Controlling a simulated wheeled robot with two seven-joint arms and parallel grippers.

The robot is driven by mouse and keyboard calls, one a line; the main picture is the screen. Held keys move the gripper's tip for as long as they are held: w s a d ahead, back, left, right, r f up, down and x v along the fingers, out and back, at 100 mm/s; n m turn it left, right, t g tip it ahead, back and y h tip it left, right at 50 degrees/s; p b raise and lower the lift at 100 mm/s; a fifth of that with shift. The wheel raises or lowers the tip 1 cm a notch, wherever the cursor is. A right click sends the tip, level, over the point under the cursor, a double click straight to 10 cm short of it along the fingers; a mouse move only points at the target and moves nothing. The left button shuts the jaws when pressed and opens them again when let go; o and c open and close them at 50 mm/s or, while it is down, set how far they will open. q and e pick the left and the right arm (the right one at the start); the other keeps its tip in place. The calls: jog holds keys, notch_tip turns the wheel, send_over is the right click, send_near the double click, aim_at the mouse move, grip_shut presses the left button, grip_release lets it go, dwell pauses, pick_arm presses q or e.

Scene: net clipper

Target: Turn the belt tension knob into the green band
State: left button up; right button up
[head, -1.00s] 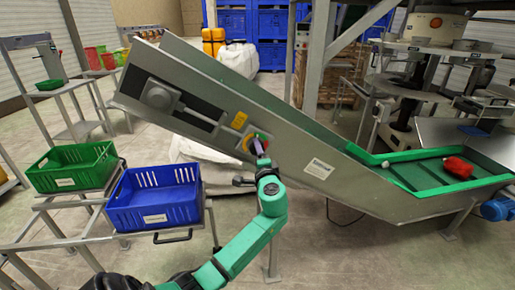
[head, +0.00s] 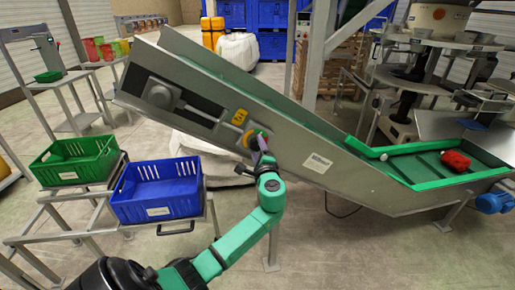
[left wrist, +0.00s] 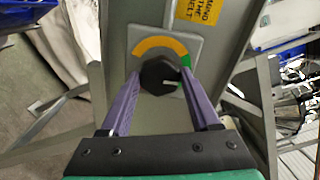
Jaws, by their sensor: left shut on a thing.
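The belt tension knob (left wrist: 158,76) is dark and many-sided, on a square grey plate in the left wrist view. An orange arc (left wrist: 155,46) curves over its top, and a short green band (left wrist: 185,61) follows at the upper right. A pale mark (left wrist: 170,83) on the knob points right, a little below the green band. My left gripper (left wrist: 157,87) has its purple fingers on both sides of the knob, shut on it. In the head view the left gripper (head: 264,152) reaches the dial plate on the conveyor's side. My right gripper is not in view.
The inclined conveyor (head: 320,165) fills the middle, with a yellow label (head: 240,117) near the dial. A red object (head: 455,161) lies on its green belt. Green (head: 75,165) and blue (head: 155,208) crates stand on a rack at left. Open floor lies at lower right.

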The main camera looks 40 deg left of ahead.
pick_arm(q)
jog(key=shift+f, duration=0.1)
jog(key=o, duration=1.4)
jog(key=shift+c, duration=0.2)
jog(key=b+v, duration=0.2)
jog(key=v, duration=1.2)
jog(key=shift+d, duration=0.3)
jog(key=shift+s, duration=0.15)
